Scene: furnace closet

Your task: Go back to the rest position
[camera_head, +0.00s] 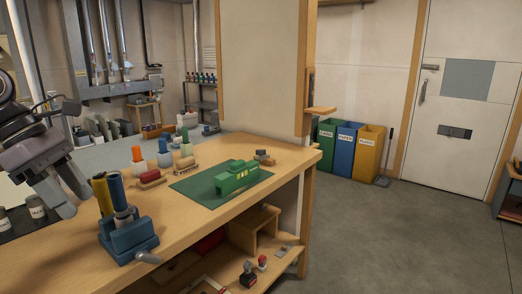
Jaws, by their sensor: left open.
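My left gripper (74,202) shows at the left edge, with its fingers pointing down and apart. It is open, and I see nothing between the fingers. It hangs over the left part of the wooden workbench (195,229), left of a blue vise-like device (128,240) that has a yellow and a blue cylinder standing at it. Whether the fingers touch anything below is hard to tell. My right gripper is not in view.
A green toy locomotive (237,178) stands on a green mat (196,189). A wooden partition (262,65) rises behind the bench. Recycling bins (346,148) stand by the wall. The floor at right is clear.

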